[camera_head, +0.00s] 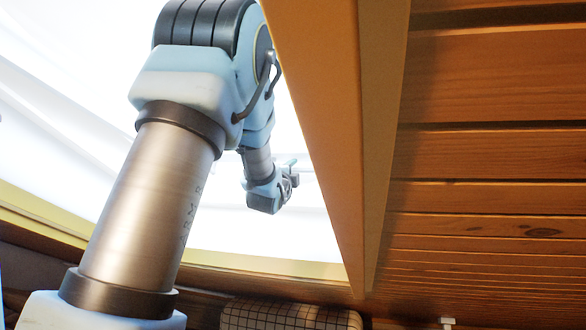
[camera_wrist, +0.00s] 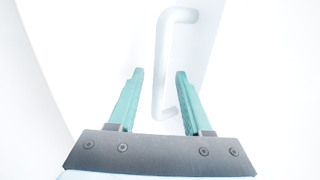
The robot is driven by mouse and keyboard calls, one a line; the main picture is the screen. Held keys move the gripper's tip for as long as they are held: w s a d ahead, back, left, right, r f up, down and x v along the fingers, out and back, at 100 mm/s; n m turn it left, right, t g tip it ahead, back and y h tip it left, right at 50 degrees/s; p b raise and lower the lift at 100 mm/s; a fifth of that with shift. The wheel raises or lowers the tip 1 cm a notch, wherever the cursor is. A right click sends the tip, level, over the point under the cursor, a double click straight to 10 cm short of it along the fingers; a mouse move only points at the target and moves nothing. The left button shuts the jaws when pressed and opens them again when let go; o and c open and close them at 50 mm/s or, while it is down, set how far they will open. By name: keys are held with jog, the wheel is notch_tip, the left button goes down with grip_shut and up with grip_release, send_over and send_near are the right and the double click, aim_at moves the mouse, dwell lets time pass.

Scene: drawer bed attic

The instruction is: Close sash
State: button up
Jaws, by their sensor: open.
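The sash handle (camera_wrist: 164,60) is a white vertical bar with bent ends, in the wrist view. It stands in front of my gripper (camera_wrist: 160,73), lying between its two teal fingers in the picture. The fingers are apart, and I cannot tell whether either touches the bar. The white sash (camera_wrist: 220,25) behind the handle is overexposed, so its edges are faint. In the head view, my arm reaches up toward the bright window, and its wrist end shows small against the pale sash (camera_head: 225,220). The fingers and handle are too small or washed out to tell there.
A wooden beam edge (camera_head: 335,130) runs down the middle of the head view, close to the right of my wrist. Wooden planks (camera_head: 490,160) fill the right side. A checked cushion-like thing (camera_head: 285,316) lies at the bottom. A yellowish window frame (camera_head: 265,264) runs below the sash.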

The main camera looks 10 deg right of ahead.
grip_shut()
dwell(0.4)
dwell(1.1)
